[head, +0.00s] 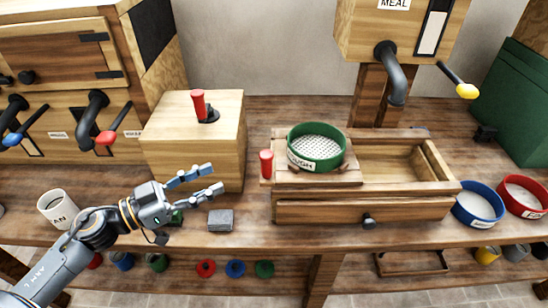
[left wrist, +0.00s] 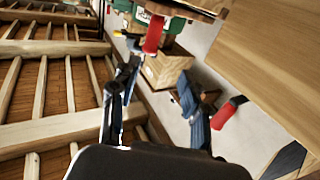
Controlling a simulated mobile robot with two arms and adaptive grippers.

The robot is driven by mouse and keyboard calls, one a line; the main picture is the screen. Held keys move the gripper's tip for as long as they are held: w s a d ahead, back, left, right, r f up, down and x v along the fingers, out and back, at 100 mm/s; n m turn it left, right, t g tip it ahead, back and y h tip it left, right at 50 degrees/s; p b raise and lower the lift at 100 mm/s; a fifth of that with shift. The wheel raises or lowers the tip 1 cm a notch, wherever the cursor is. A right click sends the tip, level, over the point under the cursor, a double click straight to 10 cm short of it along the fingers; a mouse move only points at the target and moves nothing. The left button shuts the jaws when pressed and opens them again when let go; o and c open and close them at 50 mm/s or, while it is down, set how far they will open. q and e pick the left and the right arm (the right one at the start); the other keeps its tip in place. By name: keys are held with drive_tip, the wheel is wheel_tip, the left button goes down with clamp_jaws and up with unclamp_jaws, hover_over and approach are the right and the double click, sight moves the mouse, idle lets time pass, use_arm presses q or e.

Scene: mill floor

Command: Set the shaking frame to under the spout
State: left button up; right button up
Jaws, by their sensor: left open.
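The shaking frame (head: 340,176) is a wooden slide at the left end of a long wooden bin (head: 345,210). It carries a green-rimmed sieve (head: 336,160) with a pale mesh and has a red handle (head: 266,163) at its left end. The handle also shows in the left wrist view (left wrist: 153,35). The dark spout (head: 393,75) bends down from the MEAL box (head: 370,35), right of and behind the sieve. My left gripper (head: 206,179) is open and empty, left of the handle and apart from it. My right gripper is not in view.
A wooden block (head: 195,140) with an upright red lever (head: 198,103) stands behind my left gripper. A grey block (head: 221,220) lies just in front. A white mug (head: 58,208) is at left; blue (head: 478,204) and red (head: 522,197) sieves stand right of the bin.

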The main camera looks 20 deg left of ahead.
sight(267, 163)
use_arm(q)
drive_tip(key=shift+m+g, duration=0.3)
drive_tip(key=shift+g, duration=0.2)
drive_tip(key=x, duration=0.4)
drive_tip(key=p+x, duration=0.1)
drive_tip(key=x, duration=0.3)
drive_tip(key=p+x, duration=0.1)
drive_tip(key=x, duration=0.3)
drive_tip(key=shift+s+d+r, duration=0.1)
drive_tip(key=shift+s+d, duration=0.1)
drive_tip(key=shift+d, duration=0.2)
drive_tip(key=shift+w+d+p, duration=0.3)
drive_tip(key=shift+w+d, duration=0.2)
drive_tip(key=shift+c, duration=0.4)
clamp_jaws()
